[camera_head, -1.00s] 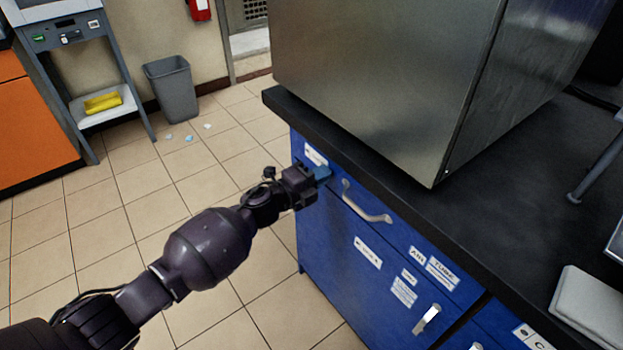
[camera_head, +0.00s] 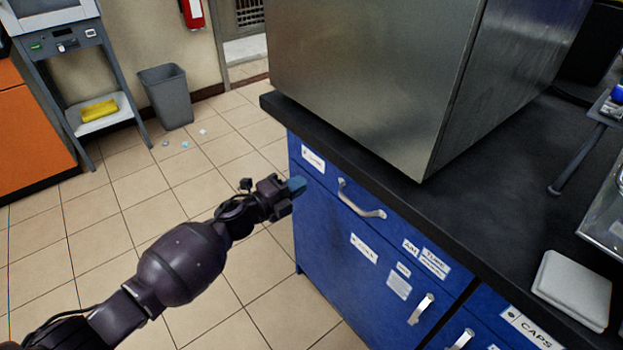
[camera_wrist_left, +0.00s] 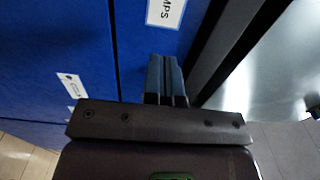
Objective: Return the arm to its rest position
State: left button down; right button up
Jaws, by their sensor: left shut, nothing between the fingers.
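My left gripper (camera_head: 297,186) is at the end of my dark left arm, which comes in from the lower left in the head view. Its blue-grey fingers are together and hold nothing. It is in front of the blue cabinet (camera_head: 325,228), near the cabinet's left end and to the left of the drawer handle (camera_head: 361,203). In the left wrist view the shut fingers (camera_wrist_left: 165,78) point at the blue front below a white label. Whether they touch it I cannot tell. My right gripper is not in view.
A black countertop (camera_head: 480,215) with a large steel box (camera_head: 365,70) overhangs the cabinet. A white pad (camera_head: 572,288) lies on it at the right. A grey bin (camera_head: 166,95) and a metal stand (camera_head: 97,125) are at the back left. Tiled floor (camera_head: 150,205) is open left of the cabinet.

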pick_arm(q)
jog(key=s+a+r+n+t+y+p, duration=0.2)
jog(key=s+a+r+n+t+y, duration=0.15)
jog(key=a+n, duration=0.35)
jog(key=s+a+r+n+t+y+p, duration=0.1)
jog(key=s+a+r+n+t+y, duration=0.15)
jog(key=s+a+n, duration=0.4)
pick_arm(e)
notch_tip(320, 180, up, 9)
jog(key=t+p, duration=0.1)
jog(key=p, duration=0.6)
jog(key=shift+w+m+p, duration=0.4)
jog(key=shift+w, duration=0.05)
pick_arm(q)
jog(key=s+a+f+n+g+y, duration=0.2)
jog(key=s+a+n+y, duration=0.1)
jog(key=s, duration=0.8)
jog(key=s+a+f+n+g+y, duration=0.1)
jog(key=s+a+n, duration=0.4)
jog(key=s, duration=0.7)
jog(key=s+a+f+n+g+y, duration=0.2)
jog(key=s+a+f+n+y, duration=0.2)
jog(key=s, duration=0.7)
jog(key=shift+s+a+f+n+g+y, duration=0.15)
jog(key=shift+a+f+n+g+y, duration=0.2)
jog(key=shift+f+n, duration=0.55)
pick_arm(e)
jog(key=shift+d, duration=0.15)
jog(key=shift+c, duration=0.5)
